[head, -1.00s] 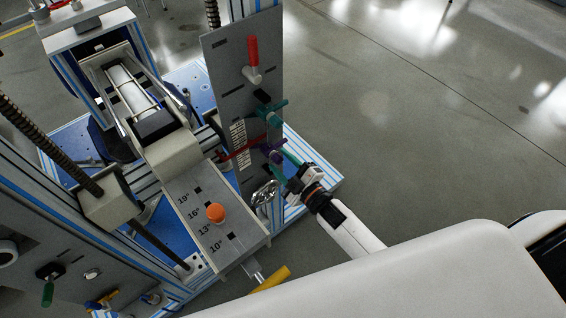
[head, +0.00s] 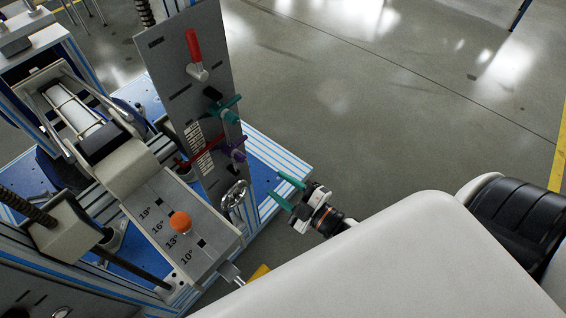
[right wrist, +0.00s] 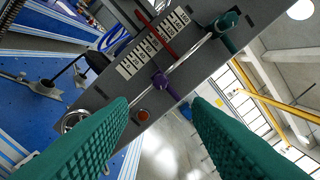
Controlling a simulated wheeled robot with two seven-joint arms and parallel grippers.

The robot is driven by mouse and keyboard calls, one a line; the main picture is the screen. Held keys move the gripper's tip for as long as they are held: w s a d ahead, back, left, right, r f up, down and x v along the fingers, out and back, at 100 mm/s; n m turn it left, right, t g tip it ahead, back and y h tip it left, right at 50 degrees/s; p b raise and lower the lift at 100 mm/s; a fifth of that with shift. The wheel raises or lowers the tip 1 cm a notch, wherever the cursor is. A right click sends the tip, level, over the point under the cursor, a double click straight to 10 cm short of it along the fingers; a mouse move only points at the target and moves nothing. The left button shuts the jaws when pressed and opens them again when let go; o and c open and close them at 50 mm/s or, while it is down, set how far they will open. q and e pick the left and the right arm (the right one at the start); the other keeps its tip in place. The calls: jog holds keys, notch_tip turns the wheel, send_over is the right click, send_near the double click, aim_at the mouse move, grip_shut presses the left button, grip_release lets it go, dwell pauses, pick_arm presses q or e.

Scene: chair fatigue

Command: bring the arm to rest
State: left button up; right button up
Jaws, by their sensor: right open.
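My right gripper (head: 284,190) is in the head view, to the right of the machine's grey upright panel. Its two green fingers are apart and nothing is between them. In the right wrist view the green fingers (right wrist: 160,135) frame the panel, with the purple knob (right wrist: 161,82) beyond their tips. The purple knob also shows on the panel in the head view (head: 238,154), clear of the gripper. My left gripper is not in view.
The grey panel (head: 190,105) carries a red handle (head: 194,50), a green knob (head: 224,110) and a red lever (head: 212,148). A metal handwheel (head: 234,195) and an orange knob (head: 180,222) are near. Open floor (head: 370,110) lies to the right.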

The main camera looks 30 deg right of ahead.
dwell(0.5)
jog(key=s+d+f+m+g+h, duration=0.2)
jog(key=s+f+m+g, duration=0.15)
jog(key=f, duration=0.95)
jog(key=s+d+f+m+g+h, duration=0.2)
jog(key=s+f+m+g+h, duration=0.15)
jog(key=f, duration=0.95)
jog(key=s+f+m+g, duration=0.2)
jog(key=s+f+g, duration=0.2)
jog(key=s+f, duration=0.4)
jog(key=s+f+m+g, duration=0.2)
jog(key=s+f+g, duration=0.3)
jog(key=s, duration=1)
notch_tip(320, 180, down, 3)
jog(key=shift+s+a+f+h, duration=0.15)
jog(key=shift+s+h, duration=0.05)
jog(key=shift+h, duration=0.15)
